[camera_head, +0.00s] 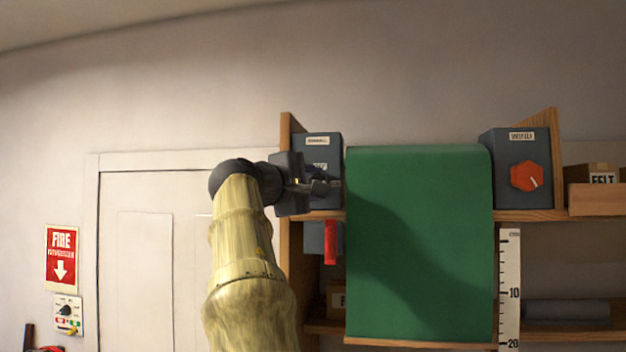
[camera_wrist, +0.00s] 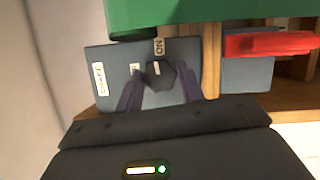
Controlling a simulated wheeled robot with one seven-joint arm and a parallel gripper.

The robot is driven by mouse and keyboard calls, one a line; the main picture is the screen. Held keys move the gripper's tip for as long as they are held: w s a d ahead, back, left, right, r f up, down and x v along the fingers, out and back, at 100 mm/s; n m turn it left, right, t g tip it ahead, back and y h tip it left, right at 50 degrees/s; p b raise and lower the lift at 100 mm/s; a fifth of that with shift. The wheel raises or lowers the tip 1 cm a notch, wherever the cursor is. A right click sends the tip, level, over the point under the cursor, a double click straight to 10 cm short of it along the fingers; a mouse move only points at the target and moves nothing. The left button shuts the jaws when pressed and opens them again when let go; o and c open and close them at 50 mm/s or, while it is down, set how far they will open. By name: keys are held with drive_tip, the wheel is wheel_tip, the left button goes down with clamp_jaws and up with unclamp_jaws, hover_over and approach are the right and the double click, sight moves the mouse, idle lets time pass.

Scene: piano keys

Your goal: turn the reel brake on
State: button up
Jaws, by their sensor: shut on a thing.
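A blue-grey box (camera_head: 318,143) stands at the left end of the upper shelf. In the wrist view the box (camera_wrist: 108,58) carries a label (camera_wrist: 98,79) too blurred to read surely, an ON label (camera_wrist: 159,46) and another small label. A dark knob (camera_wrist: 161,78) sits on its face, with a short white mark on its upper part, below the ON label. My gripper (camera_head: 316,187) is in front of the box, and its two fingers are shut on the knob in the wrist view. In the head view my gripper hides the knob.
A green sheet (camera_head: 420,240) hangs right of the box, close to my gripper. A red bar (camera_head: 330,242) on a lower grey-blue box is below. A second box (camera_head: 503,165) with a red-orange knob (camera_head: 530,176) stands at right. The wooden side panel (camera_head: 288,240) is at left.

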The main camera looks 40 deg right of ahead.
drive_tip(key=shift+m, duration=0.7)
drive_tip(key=shift+y, duration=0.3)
drive_tip(key=o, duration=1)
drive_tip(key=b+v, duration=0.5)
drive_tip(key=v, duration=1.2)
drive_tip(key=shift+a, duration=0.2)
